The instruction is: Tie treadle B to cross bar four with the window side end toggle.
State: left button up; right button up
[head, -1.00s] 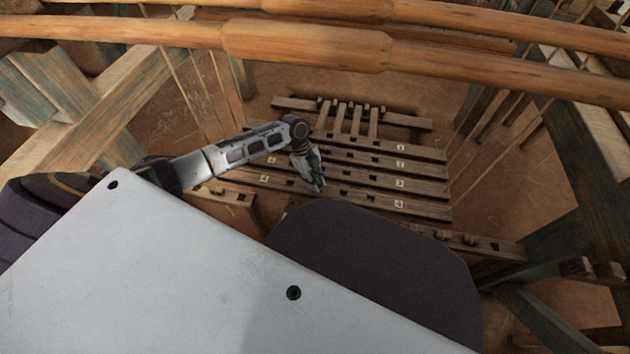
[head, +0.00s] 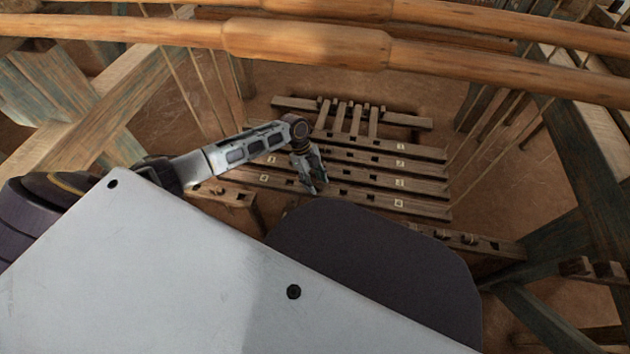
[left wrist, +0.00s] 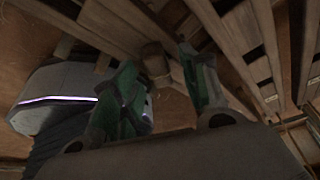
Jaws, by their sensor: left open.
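Cross bar four (head: 428,209) is the nearest of the long slotted wooden bars, with a pale number tag (head: 399,203) near its right end. Several narrow treadles (head: 355,121) lie crosswise at the back of the bars; I cannot tell which is B. My left gripper (head: 318,184) points down over the middle of the near bars, its fingers apart. In the left wrist view, a small wooden block (left wrist: 155,60) shows between the two green fingertips (left wrist: 165,75); I cannot tell whether it is a toggle or whether the fingers touch it. My right gripper is out of view.
A slotted beam (head: 480,243) lies nearer on the right. Hanging cords (head: 186,90) and frame posts (head: 590,130) stand on both sides. Thick wooden rollers (head: 300,45) cross above. Bare earth floor (head: 510,195) is open right of the bars.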

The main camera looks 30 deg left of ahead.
pick_arm(q)
jog(key=v, duration=1.2)
dwell(0.6)
